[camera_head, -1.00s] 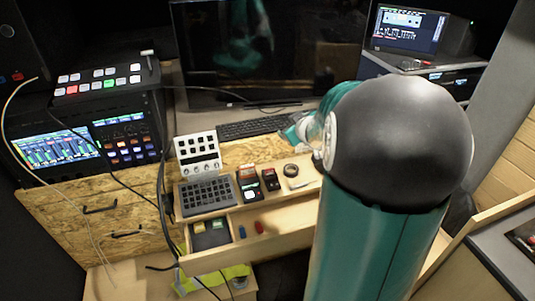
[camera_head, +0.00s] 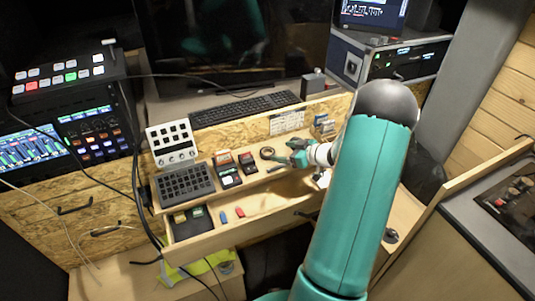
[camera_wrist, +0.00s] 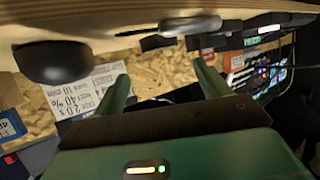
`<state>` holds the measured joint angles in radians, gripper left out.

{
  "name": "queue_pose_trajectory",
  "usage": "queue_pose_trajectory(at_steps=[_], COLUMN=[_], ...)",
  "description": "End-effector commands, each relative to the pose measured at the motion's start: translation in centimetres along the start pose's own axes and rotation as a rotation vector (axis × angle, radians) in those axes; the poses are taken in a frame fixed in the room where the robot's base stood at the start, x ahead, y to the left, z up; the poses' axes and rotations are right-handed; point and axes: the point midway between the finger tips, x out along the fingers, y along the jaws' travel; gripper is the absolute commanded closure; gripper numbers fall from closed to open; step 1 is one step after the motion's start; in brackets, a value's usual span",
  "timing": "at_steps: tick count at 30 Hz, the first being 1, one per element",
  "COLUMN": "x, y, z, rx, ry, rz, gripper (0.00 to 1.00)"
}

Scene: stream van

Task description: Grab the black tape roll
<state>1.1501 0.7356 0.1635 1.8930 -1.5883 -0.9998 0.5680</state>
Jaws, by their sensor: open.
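The black tape roll (camera_head: 267,153) lies flat on the narrow wooden shelf (camera_head: 215,205). It is a small dark ring, right of the small red-and-black devices. In the wrist view, a ring that looks like the roll (camera_wrist: 188,25) shows nearly edge-on near the top, beyond my fingers. My teal gripper (camera_head: 283,153) is open and empty, just right of the roll, its fingers pointing left toward it. The two fingers also show spread apart in the wrist view (camera_wrist: 160,72). Whether a fingertip touches the roll I cannot tell.
Red-and-black devices (camera_head: 228,169) and a black keypad (camera_head: 185,185) stand left of the roll. The chipboard panel (camera_head: 235,131) rises behind it. An open drawer (camera_head: 190,246) is below. A dark rounded object (camera_wrist: 55,62) shows in the wrist view.

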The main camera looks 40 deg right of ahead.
Motion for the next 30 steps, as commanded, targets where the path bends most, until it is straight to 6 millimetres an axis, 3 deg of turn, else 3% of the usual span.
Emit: queue_pose_trajectory(at_steps=[3,10,18,25,26,30], x=[1.6,3.1,6.9,7.3,7.2,7.2], y=[0.0,0.0,-0.2,-0.1,-0.1,-0.1], z=[0.1,0.3,0.7,0.7,0.7,0.7], rx=[-0.001,0.0,-0.001,-0.002,-0.002,-0.002], ry=[0.0,0.0,0.0,-0.001,-0.001,-0.001], rz=[0.0,0.001,0.0,0.003,0.003,0.003], gripper=[0.25,0.25,0.25,0.25,0.27,0.55])
